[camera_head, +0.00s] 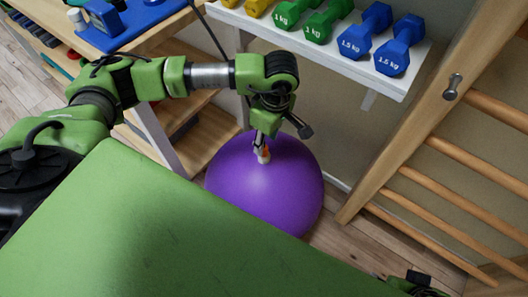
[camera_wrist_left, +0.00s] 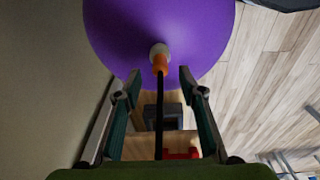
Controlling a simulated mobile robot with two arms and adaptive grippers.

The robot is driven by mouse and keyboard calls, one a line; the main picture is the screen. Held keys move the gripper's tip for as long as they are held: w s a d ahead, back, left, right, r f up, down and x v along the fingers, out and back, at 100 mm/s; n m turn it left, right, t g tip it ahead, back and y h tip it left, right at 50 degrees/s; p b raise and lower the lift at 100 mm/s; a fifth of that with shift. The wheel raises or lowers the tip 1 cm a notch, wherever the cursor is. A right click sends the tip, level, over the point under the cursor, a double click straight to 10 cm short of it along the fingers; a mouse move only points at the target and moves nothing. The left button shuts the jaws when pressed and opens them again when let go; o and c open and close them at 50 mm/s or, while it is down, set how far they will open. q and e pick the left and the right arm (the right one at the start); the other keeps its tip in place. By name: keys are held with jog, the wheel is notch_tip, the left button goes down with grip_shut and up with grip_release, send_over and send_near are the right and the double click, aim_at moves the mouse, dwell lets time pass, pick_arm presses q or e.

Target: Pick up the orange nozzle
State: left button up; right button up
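The orange nozzle (camera_head: 266,151) shows in front of the purple ball, close to my left gripper (camera_head: 260,143). In the left wrist view the nozzle (camera_wrist_left: 160,63) has a pale end against the ball and a thin black line running from it toward my wrist. My left gripper's fingers (camera_wrist_left: 159,82) are spread wide on either side of this line. The nozzle is about centred between them, near or just beyond the fingertips, touching neither. My left gripper is empty. My right gripper is not clearly visible; only a small green and black part of mine shows at the lower right.
The purple ball (camera_head: 264,193) stands on the wooden floor behind a green padded surface (camera_head: 150,230). A white shelf (camera_head: 340,62) with several dumbbells is above it. Wooden wall bars (camera_head: 450,155) stand at the right. A wooden shelf unit (camera_head: 205,135) is at the left.

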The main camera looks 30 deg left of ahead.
pick_arm(q)
jog(key=f, duration=0.3)
jog(key=f+b, duration=0.1)
jog(key=shift+a+f, duration=0.35)
jog(key=shift+f, duration=0.05)
grip_shut()
